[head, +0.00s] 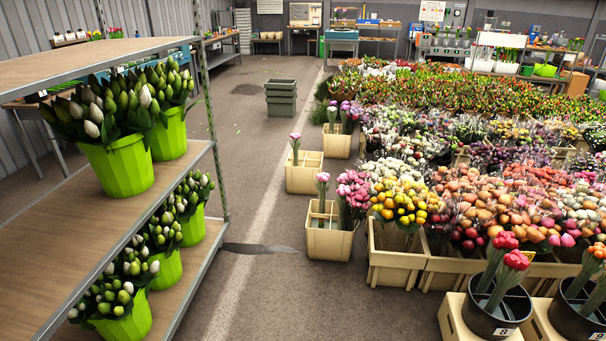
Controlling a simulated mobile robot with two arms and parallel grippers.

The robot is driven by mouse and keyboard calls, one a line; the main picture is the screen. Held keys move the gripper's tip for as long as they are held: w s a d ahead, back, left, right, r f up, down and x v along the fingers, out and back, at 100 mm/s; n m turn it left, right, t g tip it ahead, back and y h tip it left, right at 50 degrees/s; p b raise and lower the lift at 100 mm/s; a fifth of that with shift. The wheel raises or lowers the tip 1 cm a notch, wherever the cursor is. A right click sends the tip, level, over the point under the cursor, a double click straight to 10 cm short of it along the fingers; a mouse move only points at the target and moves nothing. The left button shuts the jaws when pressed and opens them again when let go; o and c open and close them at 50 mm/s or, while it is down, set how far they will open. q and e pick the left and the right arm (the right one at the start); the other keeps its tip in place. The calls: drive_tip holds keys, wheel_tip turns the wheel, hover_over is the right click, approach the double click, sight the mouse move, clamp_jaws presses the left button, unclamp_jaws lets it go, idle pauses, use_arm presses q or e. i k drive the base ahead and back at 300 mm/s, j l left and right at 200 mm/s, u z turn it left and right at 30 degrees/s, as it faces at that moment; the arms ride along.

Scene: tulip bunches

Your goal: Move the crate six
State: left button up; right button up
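No crate in the head view carries a readable number six. Several beige crates stand on the floor. One crate (328,243) in the middle has pink tulips and an upright divider. Another crate (303,180) behind it holds a pink bunch, and a third (337,146) stands farther back. Black buckets marked 8 (497,325) and 9 (580,325) stand in beige crates at the lower right. Neither of my grippers is in view.
A metal rack (60,235) with wooden shelves and green tulip buckets (120,168) fills the left. Stacked dark green crates (281,98) stand on the aisle floor. Dense flower bunches (480,150) cover the right. The grey aisle (250,150) between is mostly clear. Tables line the back wall.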

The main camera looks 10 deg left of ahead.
sight(300, 180)
drive_tip(key=j+u, duration=0.2)
drive_tip(key=u, duration=0.25)
drive_tip(key=j+u, duration=0.2)
drive_tip(key=u, duration=0.2)
drive_tip(key=j+u, duration=0.2)
drive_tip(key=u, duration=0.25)
drive_tip(key=j+u, duration=0.25)
drive_tip(key=u, duration=0.15)
drive_tip(key=i+j+u, duration=0.4)
drive_tip(key=j, duration=0.15)
drive_tip(key=i+j+u, duration=0.25)
drive_tip(key=j+u, duration=0.2)
drive_tip(key=i+j+u, duration=0.4)
drive_tip(key=i+j, duration=0.1)
drive_tip(key=i, duration=2)
drive_tip(key=i+z, duration=0.35)
drive_tip(key=i+j+z, duration=0.1)
drive_tip(key=i+z, duration=0.25)
drive_tip(key=i, duration=0.2)
drive_tip(key=i+j+z, duration=0.35)
drive_tip(key=i+l+z, duration=0.2)
drive_tip(key=z, duration=0.2)
drive_tip(key=i+z, duration=1.55)
drive_tip(key=i, duration=1.65)
drive_tip(key=i+j, duration=0.1)
drive_tip(key=i, duration=2.4)
